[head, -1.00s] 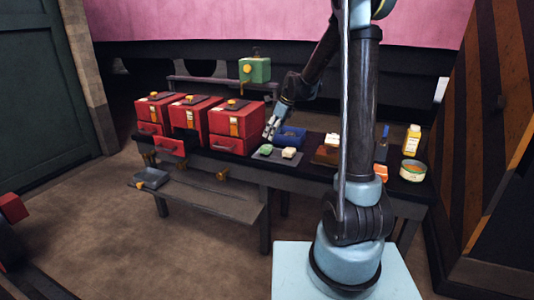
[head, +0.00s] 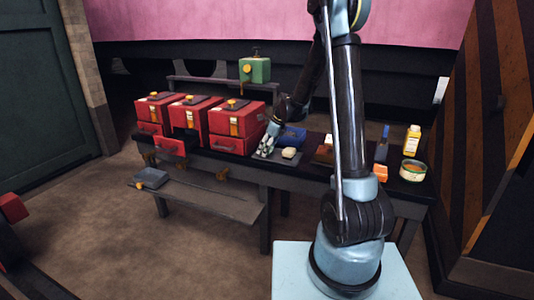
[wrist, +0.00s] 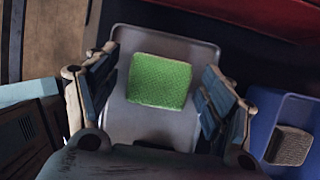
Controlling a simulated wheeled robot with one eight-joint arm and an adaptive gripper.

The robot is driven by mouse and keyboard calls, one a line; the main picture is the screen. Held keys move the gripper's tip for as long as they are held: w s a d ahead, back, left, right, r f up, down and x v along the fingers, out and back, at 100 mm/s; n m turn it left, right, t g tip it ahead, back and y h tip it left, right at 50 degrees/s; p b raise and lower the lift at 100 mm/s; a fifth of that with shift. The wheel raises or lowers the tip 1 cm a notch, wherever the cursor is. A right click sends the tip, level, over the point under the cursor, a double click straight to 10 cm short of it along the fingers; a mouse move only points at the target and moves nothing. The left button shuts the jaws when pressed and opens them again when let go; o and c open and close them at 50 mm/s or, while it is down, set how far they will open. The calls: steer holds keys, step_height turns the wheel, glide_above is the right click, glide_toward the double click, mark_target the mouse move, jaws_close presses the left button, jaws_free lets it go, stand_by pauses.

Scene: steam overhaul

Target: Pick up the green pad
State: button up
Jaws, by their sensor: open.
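The green pad (wrist: 160,81) lies flat on a grey tray (wrist: 205,52) in the wrist view. My gripper (wrist: 158,92) is open, with one finger on each side of the pad and gaps between the fingers and the pad. In the head view my gripper (head: 265,147) is low over the left part of the tray and hides the green pad there. I cannot tell its exact height above the tray.
A pale pad (head: 289,153) lies just right of my gripper. A blue bin (head: 292,136) stands behind, with a grey-brown block (wrist: 288,146) in it. Red boxes (head: 236,127) stand close on the left. A bottle (head: 412,139) and tin (head: 413,169) stand at the bench's right end.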

steer(key=shift+f, duration=0.1)
steer(key=shift+c, duration=0.2)
steer(key=c, duration=1.2)
